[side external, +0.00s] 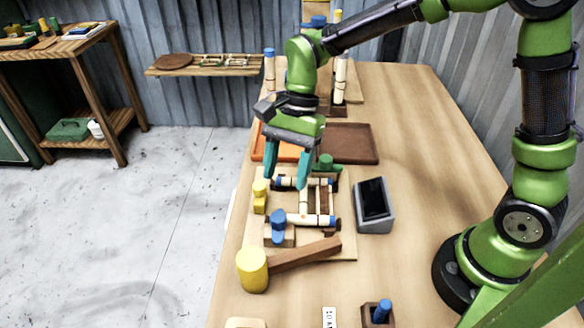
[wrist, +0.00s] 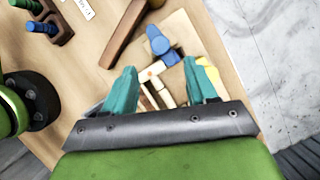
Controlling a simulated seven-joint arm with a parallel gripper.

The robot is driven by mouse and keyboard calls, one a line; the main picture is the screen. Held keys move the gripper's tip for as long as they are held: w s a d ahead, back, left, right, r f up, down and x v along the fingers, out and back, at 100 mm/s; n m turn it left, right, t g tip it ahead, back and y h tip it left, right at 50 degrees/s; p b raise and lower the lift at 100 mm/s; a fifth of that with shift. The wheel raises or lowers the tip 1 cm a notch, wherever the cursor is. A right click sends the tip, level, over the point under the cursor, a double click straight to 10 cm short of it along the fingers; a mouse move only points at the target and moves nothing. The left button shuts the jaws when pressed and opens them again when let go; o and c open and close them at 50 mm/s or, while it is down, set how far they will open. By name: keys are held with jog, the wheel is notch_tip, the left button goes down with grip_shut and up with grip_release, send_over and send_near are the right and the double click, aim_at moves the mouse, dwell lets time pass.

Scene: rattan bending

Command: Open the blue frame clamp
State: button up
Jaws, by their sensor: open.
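The blue frame clamp (side external: 278,228) stands on a wooden block at the near left of the wooden frame jig (side external: 345,248). It also shows in the wrist view (wrist: 158,42), beyond my fingertips. A pale rattan frame (side external: 305,203) lies on the jig. My gripper (side external: 286,186) points down over the far part of the jig, with its two teal fingers apart and nothing between them. It is behind the blue clamp and apart from it. In the wrist view my gripper (wrist: 160,66) hides part of the frame. I cannot tell whether the clamp is open.
A yellow clamp (side external: 260,197) is on the jig's left and a green clamp (side external: 326,162) at its far side. A yellow-headed mallet (side external: 253,270) lies just in front. A grey device with a dark screen (side external: 374,204) stands right. Trays (side external: 350,143) lie behind.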

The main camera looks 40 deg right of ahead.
aim_at(279, 216)
jog(key=x, duration=0.8)
jog(key=shift+a+f, duration=0.1)
jog(key=shift+f, duration=0.2)
jog(key=c, duration=1.1)
jog(key=shift+o, duration=0.2)
